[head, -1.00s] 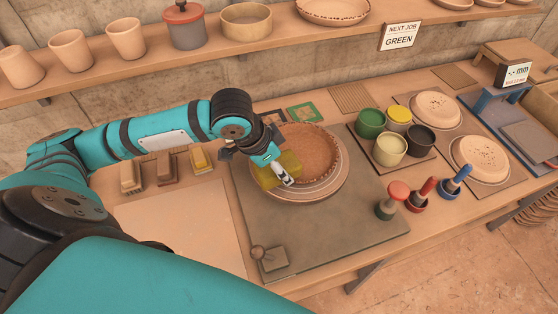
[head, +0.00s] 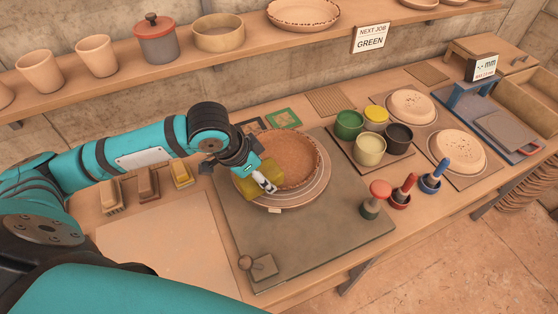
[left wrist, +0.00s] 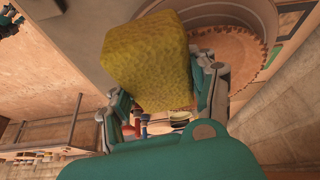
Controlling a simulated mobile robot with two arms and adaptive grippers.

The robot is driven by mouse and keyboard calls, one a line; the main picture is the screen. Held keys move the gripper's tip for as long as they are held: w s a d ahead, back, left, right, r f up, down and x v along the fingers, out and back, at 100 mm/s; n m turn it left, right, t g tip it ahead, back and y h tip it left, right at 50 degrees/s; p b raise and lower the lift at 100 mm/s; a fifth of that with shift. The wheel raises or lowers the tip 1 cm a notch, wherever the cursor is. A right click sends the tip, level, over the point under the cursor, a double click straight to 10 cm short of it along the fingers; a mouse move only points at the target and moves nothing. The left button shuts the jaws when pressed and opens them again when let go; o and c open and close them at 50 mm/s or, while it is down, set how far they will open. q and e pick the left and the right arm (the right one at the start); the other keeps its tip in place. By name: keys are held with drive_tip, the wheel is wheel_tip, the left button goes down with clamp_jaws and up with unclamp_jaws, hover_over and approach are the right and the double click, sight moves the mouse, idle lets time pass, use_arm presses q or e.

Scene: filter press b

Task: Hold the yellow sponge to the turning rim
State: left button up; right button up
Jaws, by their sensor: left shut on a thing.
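My left gripper (head: 262,180) is shut on the yellow sponge (head: 262,186) at the left side of the wheel. The sponge also fills the middle of the left wrist view (left wrist: 150,58), with a finger on each side. A brown pie dish with a crimped rim (head: 292,160) sits on the round turntable (head: 300,199); it also shows in the left wrist view (left wrist: 222,45). The sponge overlaps the left part of the dish's rim in the head view. I cannot tell whether they touch. The right gripper is not in view.
Glaze pots (head: 369,148) stand right of the wheel, with several stamp-like tools (head: 404,190) in front. Two speckled plates (head: 457,150) lie farther right. Brushes and blocks (head: 148,183) sit at left. A shelf of pots (head: 219,34) and a sign (head: 370,38) are behind. The board at front left is bare.

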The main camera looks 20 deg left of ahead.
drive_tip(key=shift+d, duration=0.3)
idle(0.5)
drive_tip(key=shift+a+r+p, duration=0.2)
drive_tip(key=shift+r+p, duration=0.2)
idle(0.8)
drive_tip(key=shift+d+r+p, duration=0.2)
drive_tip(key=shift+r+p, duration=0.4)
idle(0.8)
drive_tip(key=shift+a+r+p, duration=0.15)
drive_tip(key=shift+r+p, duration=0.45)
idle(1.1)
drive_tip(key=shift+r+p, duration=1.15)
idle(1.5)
